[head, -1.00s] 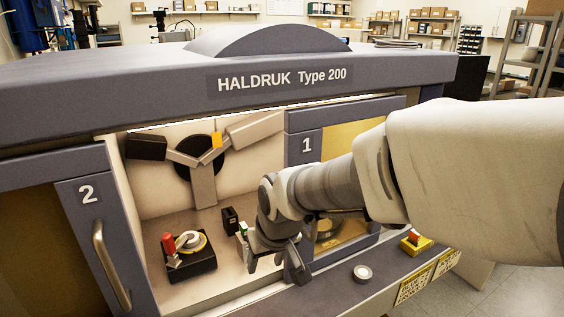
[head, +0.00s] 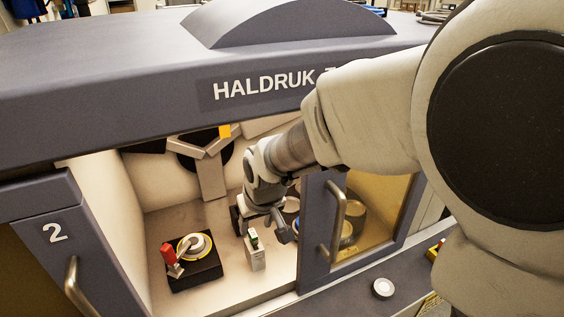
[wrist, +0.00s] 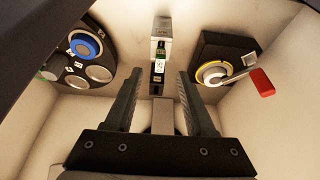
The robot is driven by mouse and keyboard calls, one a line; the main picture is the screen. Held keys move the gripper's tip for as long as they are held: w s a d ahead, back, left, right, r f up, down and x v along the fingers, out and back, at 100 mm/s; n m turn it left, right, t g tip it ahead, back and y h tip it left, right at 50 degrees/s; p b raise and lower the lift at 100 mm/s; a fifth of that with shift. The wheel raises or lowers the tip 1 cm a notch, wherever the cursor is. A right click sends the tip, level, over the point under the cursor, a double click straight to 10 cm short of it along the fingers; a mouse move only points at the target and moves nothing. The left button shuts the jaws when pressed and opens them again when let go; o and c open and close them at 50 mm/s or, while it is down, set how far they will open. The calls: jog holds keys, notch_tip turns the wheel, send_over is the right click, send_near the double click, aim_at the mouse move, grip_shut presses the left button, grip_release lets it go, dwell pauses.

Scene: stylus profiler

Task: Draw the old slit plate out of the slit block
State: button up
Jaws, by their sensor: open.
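A pale upright block (head: 257,259) with a green-marked piece (head: 253,238) at its top stands on the chamber floor. It also shows at the upper middle of the wrist view (wrist: 162,27), with a green band and a small white label (wrist: 159,66) on the piece. I take this piece for the slit plate, but cannot tell whether it is the old one. My gripper (wrist: 158,75) is open and empty, its fingers spread either side of the line to the labelled piece. In the head view my gripper is just behind and above the block. A dark block (head: 235,216) is partly hidden behind my gripper.
A black base with a yellow-ringed dial (head: 195,246) and red-tipped lever (head: 168,254) stands left of the block. A round dark carousel (wrist: 80,62) with a blue disc is on the other side. Door 1 (head: 318,235) stands close right of my gripper.

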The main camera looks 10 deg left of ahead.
aim_at(254, 235)
jog(key=shift+x, duration=3.5)
jog(key=shift+c, duration=0.3)
grip_shut()
